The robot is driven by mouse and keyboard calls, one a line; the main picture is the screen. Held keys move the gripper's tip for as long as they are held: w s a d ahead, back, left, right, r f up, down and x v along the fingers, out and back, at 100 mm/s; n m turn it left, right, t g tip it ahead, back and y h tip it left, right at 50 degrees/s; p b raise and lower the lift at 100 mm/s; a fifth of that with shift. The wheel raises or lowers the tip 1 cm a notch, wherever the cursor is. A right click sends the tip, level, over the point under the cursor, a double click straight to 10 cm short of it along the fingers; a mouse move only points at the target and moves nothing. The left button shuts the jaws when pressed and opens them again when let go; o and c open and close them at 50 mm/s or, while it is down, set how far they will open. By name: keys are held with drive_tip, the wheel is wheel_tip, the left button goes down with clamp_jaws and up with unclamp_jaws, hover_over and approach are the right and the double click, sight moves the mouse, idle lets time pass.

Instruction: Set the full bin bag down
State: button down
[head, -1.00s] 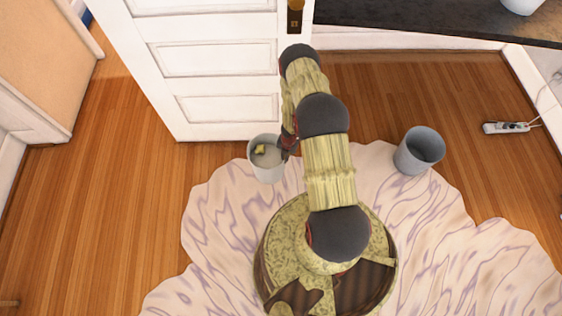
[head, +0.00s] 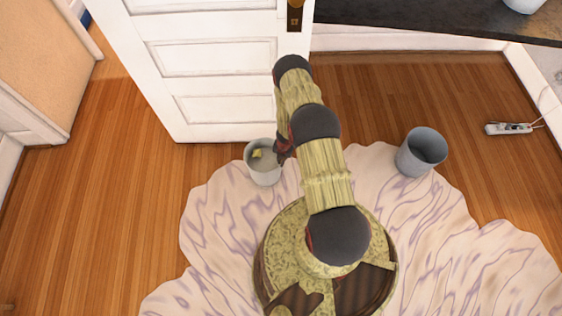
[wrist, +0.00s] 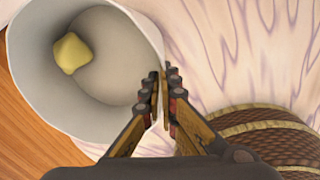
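A white, open-topped bin-like container (head: 263,173), which seems to be the full bin bag, is at the edge of the pale rug, in front of the white door. A small yellow lump (head: 262,153) lies inside; it also shows in the wrist view (wrist: 72,53). My gripper (wrist: 162,92) is closed on the container's right rim (wrist: 157,45), one finger on each side of the wall. In the head view my gripper (head: 281,150) is partly hidden by my arm. The container looks upright. I cannot tell whether its base touches the floor.
A grey empty bin (head: 421,153) stands on the rug's edge to the right. The white door (head: 215,75) is close behind the container. A power strip (head: 508,129) lies at far right. Wooden floor (head: 125,210) is clear on the left.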

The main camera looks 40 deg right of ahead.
drive_tip(key=c, duration=2.5)
unclamp_jaws()
drive_tip(key=shift+f, duration=0.1)
drive_tip(key=shift+c, duration=0.2)
drive_tip(key=o, duration=0.4)
drive_tip(key=shift+o, duration=0.5)
